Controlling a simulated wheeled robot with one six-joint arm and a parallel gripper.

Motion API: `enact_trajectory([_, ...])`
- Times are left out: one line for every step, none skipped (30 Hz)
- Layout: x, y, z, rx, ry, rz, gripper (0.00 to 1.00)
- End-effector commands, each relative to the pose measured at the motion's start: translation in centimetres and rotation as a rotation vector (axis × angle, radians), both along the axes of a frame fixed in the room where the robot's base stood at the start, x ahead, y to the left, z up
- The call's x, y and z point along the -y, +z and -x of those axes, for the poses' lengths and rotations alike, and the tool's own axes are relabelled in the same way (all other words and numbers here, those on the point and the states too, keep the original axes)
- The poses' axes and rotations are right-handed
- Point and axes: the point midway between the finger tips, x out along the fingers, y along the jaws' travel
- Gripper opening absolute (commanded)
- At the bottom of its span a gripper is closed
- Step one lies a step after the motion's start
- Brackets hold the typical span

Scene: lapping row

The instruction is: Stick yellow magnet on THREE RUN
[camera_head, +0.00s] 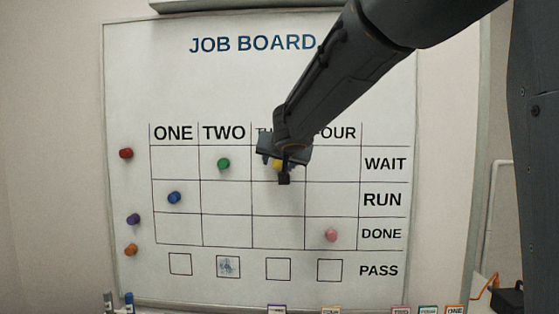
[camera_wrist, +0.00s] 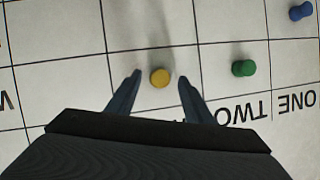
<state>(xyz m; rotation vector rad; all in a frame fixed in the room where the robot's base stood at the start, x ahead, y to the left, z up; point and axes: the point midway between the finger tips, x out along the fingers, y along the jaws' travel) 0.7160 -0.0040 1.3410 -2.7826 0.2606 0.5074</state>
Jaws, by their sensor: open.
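The yellow magnet (camera_head: 277,165) is on the job board in the THREE column, WAIT row, partly hidden by my gripper in the head view. In the wrist view the yellow magnet (camera_wrist: 160,77) sits between the fingertips of my gripper (camera_wrist: 160,78), with a gap on each side. My gripper also shows in the head view (camera_head: 283,172), in front of that cell. It is open and holds nothing. The THREE RUN cell (camera_head: 279,202), just below, shows no magnet. My arm covers most of the THREE heading.
A green magnet (camera_head: 223,163) is in TWO WAIT, a blue magnet (camera_head: 174,198) in ONE RUN, a pink magnet (camera_head: 331,235) in FOUR DONE. Red (camera_head: 126,153), purple (camera_head: 133,219) and orange (camera_head: 130,250) magnets are left of the grid. TWO PASS box (camera_head: 228,267) is scribbled.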

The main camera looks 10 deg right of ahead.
Motion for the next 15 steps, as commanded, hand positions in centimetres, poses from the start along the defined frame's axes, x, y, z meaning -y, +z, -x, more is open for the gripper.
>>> enact_trajectory([0.05, -0.17, -0.26, -0.001, -0.001, 0.000, 0.47])
enact_trajectory([0.06, -0.20, -0.36, -0.001, -0.001, 0.000, 0.47])
enact_trajectory([0.08, -0.22, -0.44, -0.001, 0.000, 0.000, 0.47])
enact_trajectory([0.08, -0.23, -0.48, 0.000, 0.000, 0.000, 0.47])
enact_trajectory([0.08, -0.23, -0.51, 0.000, 0.000, 0.000, 0.47])
enact_trajectory([0.08, -0.24, -0.52, 0.000, 0.000, 0.000, 0.47])
enact_trajectory([0.09, -0.23, -0.53, 0.000, 0.000, 0.000, 0.47])
enact_trajectory([0.09, -0.22, -0.52, 0.000, 0.000, 0.000, 0.47])
enact_trajectory([0.08, -0.23, -0.51, 0.000, 0.000, 0.000, 0.47])
enact_trajectory([0.08, -0.23, -0.50, 0.000, 0.000, 0.000, 0.47])
enact_trajectory([0.07, -0.23, -0.51, 0.000, 0.000, 0.000, 0.47])
enact_trajectory([0.08, -0.23, -0.50, 0.000, 0.000, 0.000, 0.40])
enact_trajectory([0.07, -0.24, -0.50, 0.000, 0.000, 0.000, 0.35])
enact_trajectory([0.08, -0.24, -0.50, 0.000, 0.000, 0.000, 0.30])
enact_trajectory([0.07, -0.24, -0.50, 0.000, 0.000, 0.000, 0.23])
